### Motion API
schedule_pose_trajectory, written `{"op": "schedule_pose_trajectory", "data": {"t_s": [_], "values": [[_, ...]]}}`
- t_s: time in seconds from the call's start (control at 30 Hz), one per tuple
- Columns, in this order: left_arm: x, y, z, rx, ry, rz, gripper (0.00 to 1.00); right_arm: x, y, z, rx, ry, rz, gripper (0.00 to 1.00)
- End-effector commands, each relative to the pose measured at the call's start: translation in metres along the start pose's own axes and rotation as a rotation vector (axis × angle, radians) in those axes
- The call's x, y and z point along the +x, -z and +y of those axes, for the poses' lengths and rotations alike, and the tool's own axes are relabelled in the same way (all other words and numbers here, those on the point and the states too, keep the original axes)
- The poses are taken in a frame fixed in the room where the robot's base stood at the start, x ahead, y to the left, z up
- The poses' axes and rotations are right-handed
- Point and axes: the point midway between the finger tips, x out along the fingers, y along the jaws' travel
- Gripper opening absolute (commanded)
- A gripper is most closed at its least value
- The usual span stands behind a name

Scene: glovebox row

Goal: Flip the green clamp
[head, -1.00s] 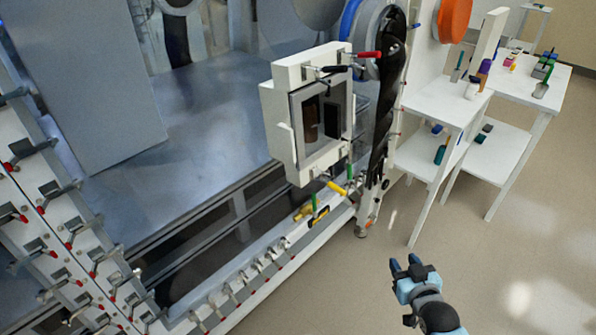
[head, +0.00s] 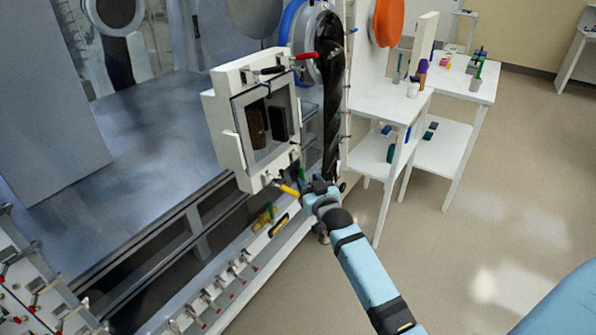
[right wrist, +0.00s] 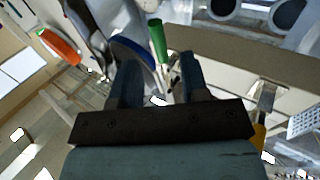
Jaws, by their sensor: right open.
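A clamp with a green handle (head: 301,174) is at the lower right corner of the white-framed window box. A second green handle (head: 269,211) stands lower left, by a yellow fitting; I cannot tell for certain which one the task means. My right gripper (head: 315,185) is just right of and below the upper green handle. In the right wrist view, a green handle (right wrist: 157,40) shows beyond and between the fingertips of my open right gripper (right wrist: 158,75), apparently not gripped. My left gripper is not in view.
A yellow handle (head: 289,190) is close beside the right gripper. The white window box (head: 222,120) carries red- and black-handled clamps. A row of red-tipped toggle clamps runs along the lower rail (head: 235,270). White tables (head: 380,105) with small items stand at right. The floor is clear.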

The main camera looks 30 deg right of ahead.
Motion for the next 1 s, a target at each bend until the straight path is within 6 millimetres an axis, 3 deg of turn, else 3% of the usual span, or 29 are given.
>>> {"op": "schedule_pose_trajectory", "data": {"t_s": [0.1, 0.3, 0.5, 0.77, 0.93, 1.0], "values": [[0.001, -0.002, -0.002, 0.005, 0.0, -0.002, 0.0, 0.027, 0.001, 0.0, 0.0, 0.0, 0.001, 0.41], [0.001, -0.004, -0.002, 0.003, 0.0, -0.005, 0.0, 0.057, 0.0, 0.0, -0.001, 0.0, 0.0, 0.41], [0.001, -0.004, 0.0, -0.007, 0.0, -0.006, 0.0, 0.069, -0.001, 0.0, -0.001, 0.0, -0.001, 0.41], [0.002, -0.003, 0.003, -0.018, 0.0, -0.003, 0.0, 0.07, -0.001, 0.0, -0.001, 0.0, -0.001, 0.41], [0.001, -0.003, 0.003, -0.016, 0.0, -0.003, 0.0, 0.069, -0.001, 0.0, -0.001, 0.0, -0.001, 0.04], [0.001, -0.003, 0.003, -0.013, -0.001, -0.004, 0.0, 0.069, -0.001, 0.0, -0.001, 0.0, -0.001, 0.0]]}}
